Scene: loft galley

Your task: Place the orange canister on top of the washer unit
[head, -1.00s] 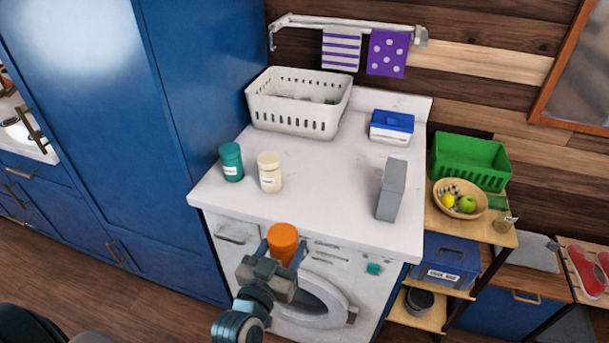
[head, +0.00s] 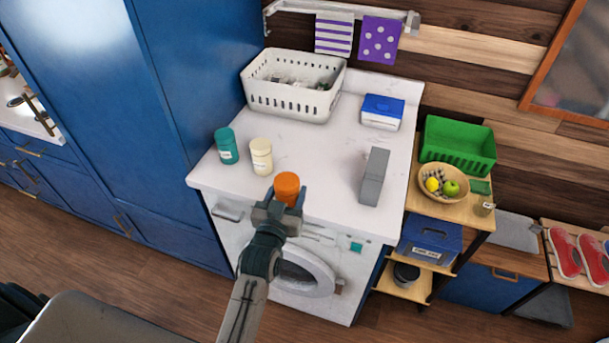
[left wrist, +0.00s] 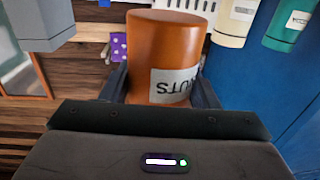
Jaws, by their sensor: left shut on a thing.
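The orange canister (head: 287,186) is held upright by my left gripper (head: 278,205), near the front edge of the washer unit's white top (head: 320,190). Whether its base touches the top is hidden by the gripper. In the left wrist view the orange canister (left wrist: 166,55) sits between the two fingers of the left gripper (left wrist: 160,88), its label upside down. The washer's round door (head: 303,272) is below. My right gripper is not in view.
On the top stand a teal canister (head: 227,146), a cream canister (head: 261,157), a grey box (head: 374,177), a blue-lidded box (head: 382,112) and a white basket (head: 293,85). The middle of the top is clear. A shelf (head: 460,213) stands at the right.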

